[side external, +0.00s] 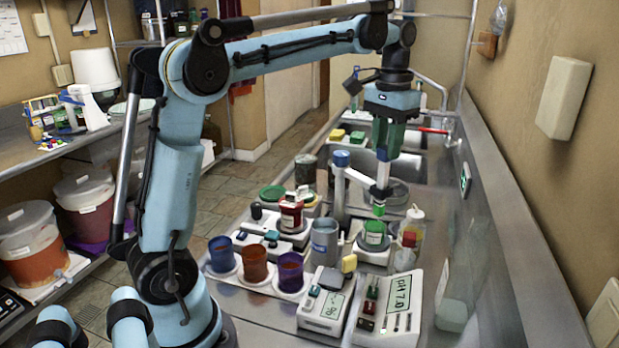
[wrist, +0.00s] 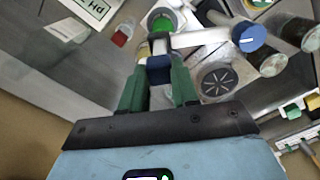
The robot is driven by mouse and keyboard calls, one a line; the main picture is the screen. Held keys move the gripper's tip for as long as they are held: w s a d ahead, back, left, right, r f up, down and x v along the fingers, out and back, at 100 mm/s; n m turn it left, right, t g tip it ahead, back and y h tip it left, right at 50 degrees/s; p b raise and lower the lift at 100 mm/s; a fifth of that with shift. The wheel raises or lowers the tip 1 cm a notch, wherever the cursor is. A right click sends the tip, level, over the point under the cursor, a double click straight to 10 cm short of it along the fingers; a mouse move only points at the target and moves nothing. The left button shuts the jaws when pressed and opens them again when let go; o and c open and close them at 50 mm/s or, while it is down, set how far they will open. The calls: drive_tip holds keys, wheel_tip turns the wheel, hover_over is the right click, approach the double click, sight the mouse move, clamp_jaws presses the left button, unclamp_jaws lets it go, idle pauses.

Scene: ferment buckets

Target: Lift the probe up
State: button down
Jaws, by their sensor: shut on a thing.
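The probe (side external: 383,172) stands upright with a blue top and a pale body. My gripper (side external: 384,150), with green fingers, is shut on its blue top from above. In the wrist view, the blue top of the probe (wrist: 159,71) sits between the fingertips of my gripper (wrist: 158,62). The lower probe meets the end of a white holder arm (side external: 359,178) on a blue-topped stand (side external: 341,159); I cannot tell whether it is still inside the holder.
A pH meter (side external: 390,308) and another white device (side external: 325,301) stand in front. Blue, brown and purple cups (side external: 290,272) stand at left. A grey mug (side external: 325,240) and a bottle (side external: 413,228) flank the jar. The sink (side external: 411,167) lies behind; a wall runs along the right.

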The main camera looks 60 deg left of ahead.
drive_tip(key=c, duration=0.8)
unclamp_jaws()
drive_tip(key=shift+r, duration=0.1)
drive_tip(key=shift+c, duration=0.2)
drive_tip(key=shift+r, duration=3.75)
drive_tip(key=shift+s+d+f+t, duration=0.2)
drive_tip(key=shift+s+d+t, duration=0.1)
drive_tip(key=shift+d, duration=0.2)
drive_tip(key=s+d+f+m+t, duration=0.1)
drive_tip(key=s+d+f+t, duration=0.2)
drive_tip(key=s+f, duration=0.3)
drive_tip(key=s+d+f+m+t, duration=0.1)
drive_tip(key=s+d+f+t, duration=0.2)
drive_tip(key=s+f, duration=0.4)
wheel_tip(320, 180, down, 5)
drive_tip(key=shift+d+f+t, duration=0.1)
drive_tip(key=shift+d+t, duration=0.2)
drive_tip(key=shift+d, duration=0.5)
